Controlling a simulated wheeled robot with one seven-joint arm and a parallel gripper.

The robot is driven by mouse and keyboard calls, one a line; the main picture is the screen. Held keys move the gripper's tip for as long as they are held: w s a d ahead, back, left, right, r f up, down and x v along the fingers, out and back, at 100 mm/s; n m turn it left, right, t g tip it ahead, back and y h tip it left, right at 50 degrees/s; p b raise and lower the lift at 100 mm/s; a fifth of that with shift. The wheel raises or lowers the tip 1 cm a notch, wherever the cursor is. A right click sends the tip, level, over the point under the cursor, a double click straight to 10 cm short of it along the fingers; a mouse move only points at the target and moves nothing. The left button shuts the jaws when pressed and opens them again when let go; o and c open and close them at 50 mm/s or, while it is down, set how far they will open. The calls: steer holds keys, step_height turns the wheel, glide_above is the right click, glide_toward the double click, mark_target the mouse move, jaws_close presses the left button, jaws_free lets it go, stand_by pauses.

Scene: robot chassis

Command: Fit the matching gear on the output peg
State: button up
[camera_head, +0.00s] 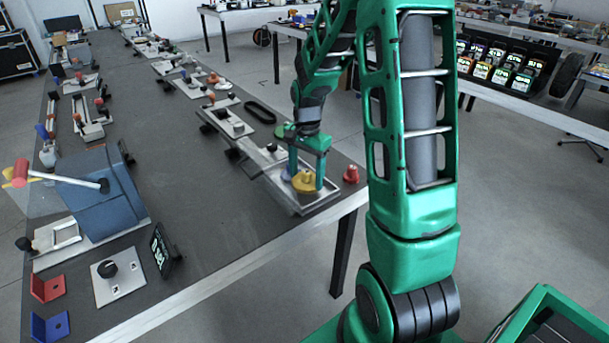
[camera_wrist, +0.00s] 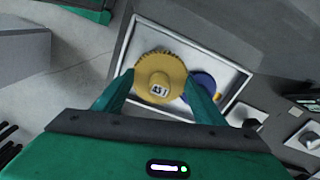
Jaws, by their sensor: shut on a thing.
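A yellow gear (camera_head: 304,184) with a raised round hub sits between the fingers of my gripper (camera_head: 306,176), over the near end of a light tray (camera_head: 328,203). In the wrist view my gripper (camera_wrist: 160,80) is shut on the yellow gear (camera_wrist: 152,63), one finger on each side. The gear's hub carries a small printed label that I cannot read surely. A blue gear (camera_wrist: 203,82) lies in the tray (camera_wrist: 236,62), partly behind the right finger. A red gear piece (camera_head: 351,174) stands on the bench right of the tray. I cannot make out the output peg.
The dark bench (camera_head: 190,200) has free room left of the tray. A black loop belt (camera_head: 260,112) lies behind. A blue box with a red-ended lever (camera_head: 80,183), a black screen (camera_head: 161,250) and a knob plate (camera_head: 117,277) stand at the left. The bench edge is close by.

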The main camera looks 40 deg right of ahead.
mark_target(306, 171)
steer(key=shift+f, duration=0.8)
stand_by(0.4)
steer(key=o, duration=0.8)
steer(key=shift+r, duration=0.1)
steer(key=shift+r, duration=5.4)
steer(key=s+r+n, duration=0.1)
steer(key=s+n, duration=0.1)
steer(key=s, duration=0.7)
steer(key=s+a+r+n, duration=0.1)
steer(key=s+n, duration=0.2)
steer(key=s, duration=0.7)
steer(key=s+a+r+n, duration=0.1)
steer(key=s+n, duration=0.2)
steer(key=s, duration=0.6)
steer(key=shift+s+a, duration=0.25)
